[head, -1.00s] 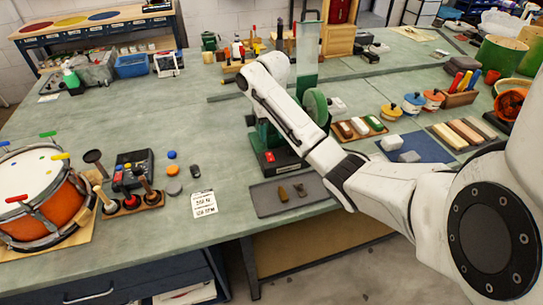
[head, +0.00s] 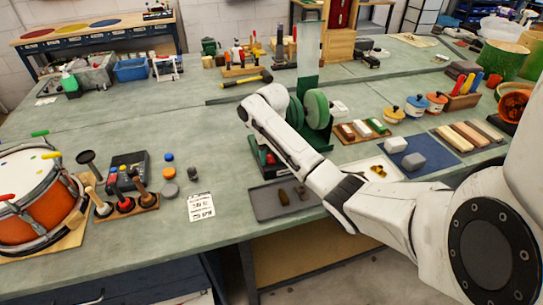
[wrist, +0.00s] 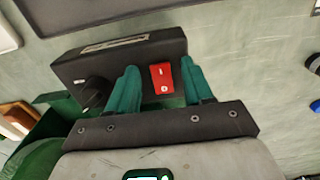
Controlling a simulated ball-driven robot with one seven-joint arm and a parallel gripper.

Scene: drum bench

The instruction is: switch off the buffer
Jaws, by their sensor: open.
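The buffer is a green bench machine with round wheels (head: 316,108), partly hidden behind my arm in the head view. Its dark control box (wrist: 120,65) fills the middle of the wrist view, with a black knob (wrist: 96,92) at left and a red rocker switch (wrist: 162,78) at right. The switch also shows small in the head view (head: 270,158). My gripper (wrist: 160,68) is open and empty. Its two teal fingers appear on either side of the switch; contact cannot be told. In the head view the gripper is hidden by my arm.
A grey tray (head: 262,205) with small parts lies in front of the buffer. A drum (head: 35,205) and tools in a wooden holder (head: 128,208) stand at left. Polishing bars (head: 362,128) lie right of the buffer.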

